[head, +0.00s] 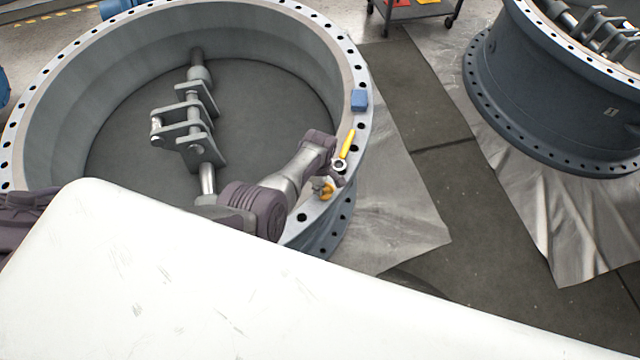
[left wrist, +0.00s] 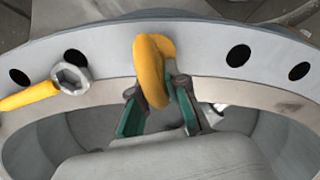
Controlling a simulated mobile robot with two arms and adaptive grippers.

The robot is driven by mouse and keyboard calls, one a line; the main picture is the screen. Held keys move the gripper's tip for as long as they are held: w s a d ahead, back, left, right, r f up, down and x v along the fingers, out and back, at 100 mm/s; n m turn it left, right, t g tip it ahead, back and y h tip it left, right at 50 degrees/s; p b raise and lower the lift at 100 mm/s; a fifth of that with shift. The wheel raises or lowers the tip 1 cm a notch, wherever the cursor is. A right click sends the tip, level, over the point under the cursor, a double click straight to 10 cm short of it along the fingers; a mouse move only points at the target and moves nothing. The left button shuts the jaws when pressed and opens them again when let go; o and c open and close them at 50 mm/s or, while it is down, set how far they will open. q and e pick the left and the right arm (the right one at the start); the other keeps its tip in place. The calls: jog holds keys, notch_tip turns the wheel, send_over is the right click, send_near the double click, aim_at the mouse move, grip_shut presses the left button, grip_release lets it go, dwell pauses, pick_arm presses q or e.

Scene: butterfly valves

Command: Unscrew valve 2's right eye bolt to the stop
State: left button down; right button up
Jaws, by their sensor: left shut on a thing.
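A large grey valve ring (head: 362,75) with a bolt-hole flange, taken to be valve 2, fills the left of the head view. A yellow eye bolt (head: 327,193) stands at the flange's near right part. In the left wrist view the yellow eye bolt (left wrist: 153,65) shows as a thick loop in the middle. My left gripper (head: 320,186) is at the eye bolt, its fingers with green pads (left wrist: 160,105) on either side of the loop's lower part, shut on it. The bolt's thread is hidden. My right gripper is not in view.
A wrench with a yellow handle (head: 347,143) lies on the flange beside the eye bolt. A blue block (head: 359,100) sits farther along the flange. A second valve (head: 545,100), marked 1, stands at the right. A cart (head: 415,8) is at the back.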

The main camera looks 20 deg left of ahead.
pick_arm(q)
jog(key=shift+n, duration=0.5)
jog(key=c, duration=1.2)
grip_release()
